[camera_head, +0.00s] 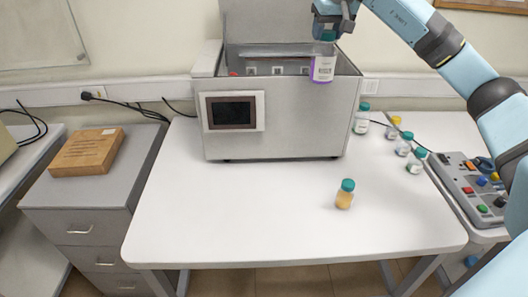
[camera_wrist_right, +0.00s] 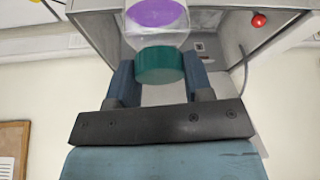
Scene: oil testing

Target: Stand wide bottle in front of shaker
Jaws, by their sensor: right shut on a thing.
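My right gripper (camera_head: 327,22) is high over the right front part of the shaker. It is shut on the wide bottle (camera_head: 322,68), a clear bottle with a white label, a purple base and a teal cap. The bottle hangs upright, cap up, with its lower part in front of the shaker's upper right edge in the head view. In the right wrist view the gripper's fingers (camera_wrist_right: 157,82) are on either side of the teal cap, and the bottle (camera_wrist_right: 157,22) extends beyond it. The shaker (camera_head: 285,130) is a grey box with a dark screen and a raised lid. My left gripper is out of view.
A small bottle with orange contents (camera_head: 344,199) stands on the white table (camera_head: 240,215) right of centre. Several bottles, one with a green cap (camera_head: 362,119), stand right of the shaker. A control box (camera_head: 475,185) is at the right. The table's front left is clear.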

